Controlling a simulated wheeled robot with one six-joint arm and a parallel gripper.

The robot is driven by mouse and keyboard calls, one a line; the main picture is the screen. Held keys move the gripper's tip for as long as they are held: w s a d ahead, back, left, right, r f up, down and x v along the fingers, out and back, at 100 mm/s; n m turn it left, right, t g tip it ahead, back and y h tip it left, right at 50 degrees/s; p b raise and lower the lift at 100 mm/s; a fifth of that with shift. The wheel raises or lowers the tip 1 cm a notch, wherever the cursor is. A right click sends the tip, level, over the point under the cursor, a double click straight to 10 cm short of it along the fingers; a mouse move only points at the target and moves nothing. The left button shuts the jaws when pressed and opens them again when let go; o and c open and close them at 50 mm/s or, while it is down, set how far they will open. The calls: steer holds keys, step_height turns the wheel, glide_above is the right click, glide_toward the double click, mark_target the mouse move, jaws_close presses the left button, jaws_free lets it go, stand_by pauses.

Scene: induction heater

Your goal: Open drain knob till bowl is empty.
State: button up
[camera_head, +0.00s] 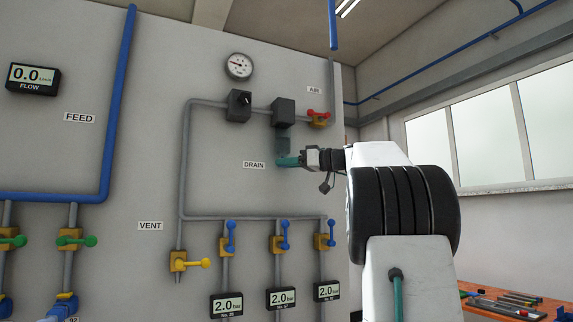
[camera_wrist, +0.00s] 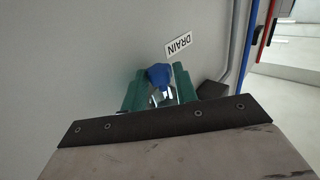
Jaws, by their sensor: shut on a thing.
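My gripper (camera_head: 287,161) is at the drain, just right of the DRAIN label (camera_head: 254,165). In the wrist view, its green fingers stand on either side of the blue drain knob (camera_wrist: 158,74) and are shut on it. The DRAIN label also shows there (camera_wrist: 179,42). In the head view, the bowl (camera_head: 283,144) hangs under a dark filter unit (camera_head: 284,112), right above my fingers. The bowl looks dark teal; I cannot tell how much liquid is in it. The knob is hidden behind my fingers in the head view.
A red-handled AIR valve (camera_head: 319,118) is up to the right, and a round gauge (camera_head: 239,66) up to the left. Below are a yellow VENT valve (camera_head: 188,262) and several blue-handled valves (camera_head: 284,236). Grey pipes run along the panel. A workbench (camera_head: 515,305) with tools stands at lower right.

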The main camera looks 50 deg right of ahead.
steer(key=shift+w+d+n+g+y, duration=0.1)
steer(key=shift+d+n+g+y, duration=0.05)
steer(key=shift+n+g+y, duration=1.1)
steer(key=shift+w+d+n+g+y, duration=0.15)
steer(key=shift+n+g+y, duration=0.6)
steer(key=shift+y, duration=0.9)
steer(key=shift+s+n, duration=0.1)
steer(key=shift+n, duration=0.2)
steer(key=o, duration=1)
steer(key=shift+c, duration=0.2)
steer(key=shift+a+r+t, duration=0.1)
steer(key=shift+t, duration=0.2)
